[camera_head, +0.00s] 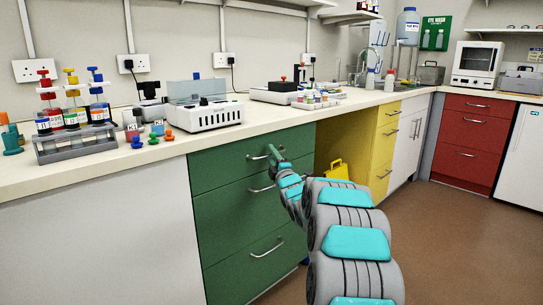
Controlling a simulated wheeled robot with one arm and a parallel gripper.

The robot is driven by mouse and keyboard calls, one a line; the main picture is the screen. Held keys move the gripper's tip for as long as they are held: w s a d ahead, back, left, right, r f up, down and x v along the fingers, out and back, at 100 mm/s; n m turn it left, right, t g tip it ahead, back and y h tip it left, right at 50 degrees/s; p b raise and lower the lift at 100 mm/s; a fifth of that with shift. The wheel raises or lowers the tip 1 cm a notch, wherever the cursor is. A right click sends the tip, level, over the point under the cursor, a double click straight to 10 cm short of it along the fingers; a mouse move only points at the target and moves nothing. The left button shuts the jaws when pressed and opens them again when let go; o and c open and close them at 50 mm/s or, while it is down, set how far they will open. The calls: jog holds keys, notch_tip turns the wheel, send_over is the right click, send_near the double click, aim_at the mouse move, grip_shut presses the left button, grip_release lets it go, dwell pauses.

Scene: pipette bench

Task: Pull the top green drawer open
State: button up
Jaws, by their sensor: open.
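The top green drawer (225,167) is in the left middle of the head view, under the white worktop, and its front looks flush with the drawers below. Its silver bar handle (259,157) is on the right part of the front. My gripper (275,153) is at the right end of this handle, seen small and from behind. The jaws are open. I cannot tell whether the fingers are around the handle or only beside it. My arm hides the right edge of the lower green drawers.
Two more green drawers (240,215) with silver handles lie below. An open knee space with a yellow case (338,169) is to the right, then yellow drawers (388,140). The worktop (160,150) holds a pipette rack (75,150) and instruments. Brown floor (450,225) is clear at right.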

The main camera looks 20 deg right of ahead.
grip_shut()
dwell(0.4)
dwell(1.1)
